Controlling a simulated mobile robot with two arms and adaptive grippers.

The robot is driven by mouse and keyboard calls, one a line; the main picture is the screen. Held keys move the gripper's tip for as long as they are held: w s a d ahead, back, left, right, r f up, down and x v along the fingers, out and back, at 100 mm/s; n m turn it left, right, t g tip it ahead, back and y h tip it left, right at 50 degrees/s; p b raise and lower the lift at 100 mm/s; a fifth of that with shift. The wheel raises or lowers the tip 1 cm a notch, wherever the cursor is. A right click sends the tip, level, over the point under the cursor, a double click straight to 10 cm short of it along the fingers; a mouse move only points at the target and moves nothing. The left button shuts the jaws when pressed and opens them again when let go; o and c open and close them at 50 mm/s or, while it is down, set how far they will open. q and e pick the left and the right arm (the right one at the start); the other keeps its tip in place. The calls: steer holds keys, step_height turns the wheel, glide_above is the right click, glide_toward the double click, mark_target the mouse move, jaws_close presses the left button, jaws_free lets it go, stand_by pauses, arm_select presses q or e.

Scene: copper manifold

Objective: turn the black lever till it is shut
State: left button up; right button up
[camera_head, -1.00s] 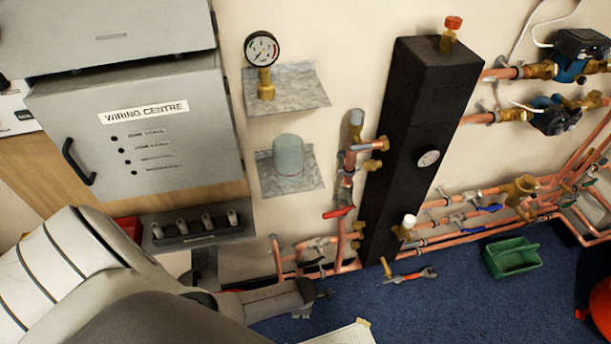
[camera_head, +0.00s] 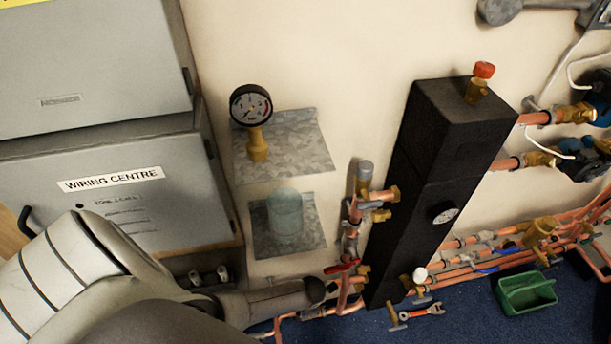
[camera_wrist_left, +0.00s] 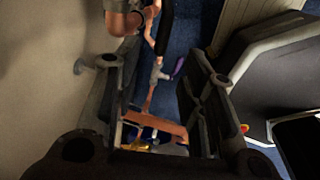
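My left gripper (camera_head: 320,292) is beside the lower copper pipes, left of the black column, in the head view. In the left wrist view its two dark fingers (camera_wrist_left: 160,82) stand apart, with copper pipework seen between and beyond them. The black lever is not clearly made out in the head view; my gripper and forearm cover part of the low pipes. A dark bar (camera_wrist_left: 165,28) shows at the top of the left wrist view; I cannot tell whether it is the lever. My right gripper is not in view.
A red lever (camera_head: 343,267) is just above my left gripper. The black column (camera_head: 425,170) rises to its right. Galvanised shelves hold a gauge (camera_head: 251,106) and a translucent cylinder (camera_head: 285,215). A green tray (camera_head: 526,293) and a wrench (camera_head: 424,310) lie on the blue floor.

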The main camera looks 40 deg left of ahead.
arm_select(q)
steer(key=f+b, duration=0.2)
steer(key=f, duration=0.1)
steer(key=f+b, duration=0.1)
steer(key=f, duration=0.2)
steer(key=a+f+b, duration=0.1)
steer(key=f+b, duration=0.1)
steer(key=f, duration=0.1)
steer(key=shift+w+f+b, duration=0.1)
steer(key=shift+w+b, duration=0.2)
steer(key=shift+b, duration=0.05)
steer(key=shift+w+a+f, duration=0.1)
steer(key=shift+f, duration=0.3)
jaws_close()
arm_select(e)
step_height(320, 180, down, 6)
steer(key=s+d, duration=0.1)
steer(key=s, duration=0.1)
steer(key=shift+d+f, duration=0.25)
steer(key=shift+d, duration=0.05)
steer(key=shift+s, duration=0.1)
